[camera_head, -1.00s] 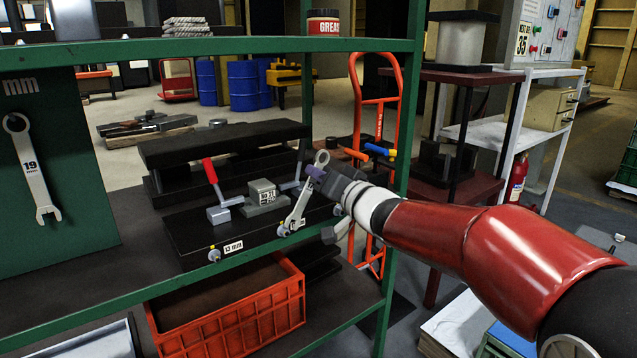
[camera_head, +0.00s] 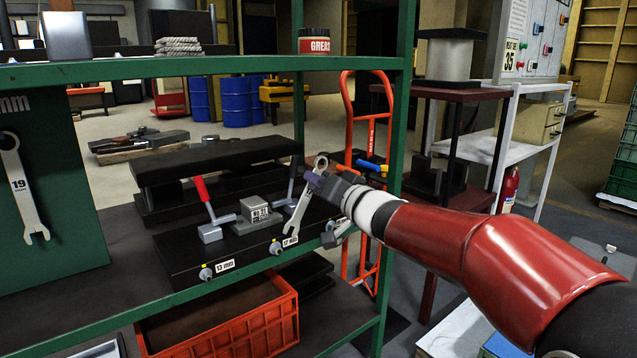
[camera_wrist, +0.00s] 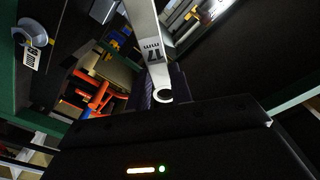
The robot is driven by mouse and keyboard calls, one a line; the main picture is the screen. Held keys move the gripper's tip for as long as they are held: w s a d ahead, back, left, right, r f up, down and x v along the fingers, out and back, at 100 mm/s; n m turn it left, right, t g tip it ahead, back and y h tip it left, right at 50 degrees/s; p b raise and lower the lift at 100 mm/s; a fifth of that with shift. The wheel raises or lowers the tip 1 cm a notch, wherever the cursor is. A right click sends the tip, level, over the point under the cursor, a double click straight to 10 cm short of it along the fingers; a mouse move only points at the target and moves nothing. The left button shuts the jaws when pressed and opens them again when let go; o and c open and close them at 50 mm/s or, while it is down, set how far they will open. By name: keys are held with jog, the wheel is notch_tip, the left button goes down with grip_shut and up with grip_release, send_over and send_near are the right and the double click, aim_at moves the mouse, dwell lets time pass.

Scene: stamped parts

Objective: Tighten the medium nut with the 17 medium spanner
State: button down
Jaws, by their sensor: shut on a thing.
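My gripper (camera_head: 318,182) is shut on the 17 spanner (camera_head: 298,214), near its ring end. The spanner slants down-left, its open jaw lowest; in the wrist view its shank (camera_wrist: 151,38) carries the mark "17 mm". The medium nut (camera_head: 275,248) sits on the front of the dark fixture beside a "17 mm" label (camera_head: 290,241). The spanner's jaw shows just above and right of this nut, apart from it in the picture. The jaw end is cut off in the wrist view. One nut (camera_wrist: 35,32) with a label shows there, which one I cannot tell.
A nut (camera_head: 206,273) with a "13 mm" label sits to the left. A red-handled clamp (camera_head: 205,213) and a grey block (camera_head: 256,215) stand on the fixture. A green shelf post (camera_head: 401,120) rises close behind my arm. A 19 spanner (camera_head: 20,190) hangs at left.

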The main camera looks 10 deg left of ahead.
jog(key=v, duration=0.5)
jog(key=shift+s+d+r, duration=0.15)
jog(key=shift+d, duration=0.15)
jog(key=w+d+f+m+t+h, duration=0.3)
jog(key=d+f+h, duration=0.3)
jog(key=d+f, duration=0.6)
jog(key=w+d+f+m+t+h, duration=0.3)
jog(key=d+f+m+h, duration=0.3)
jog(key=d+f, duration=0.7)
notch_tip(320, 180, down, 5)
jog(key=shift+w+d+f+m+h, duration=0.2)
jog(key=shift+w+m+h, duration=0.15)
jog(key=shift+h, duration=0.45)
jog(key=shift+a, duration=0.1)
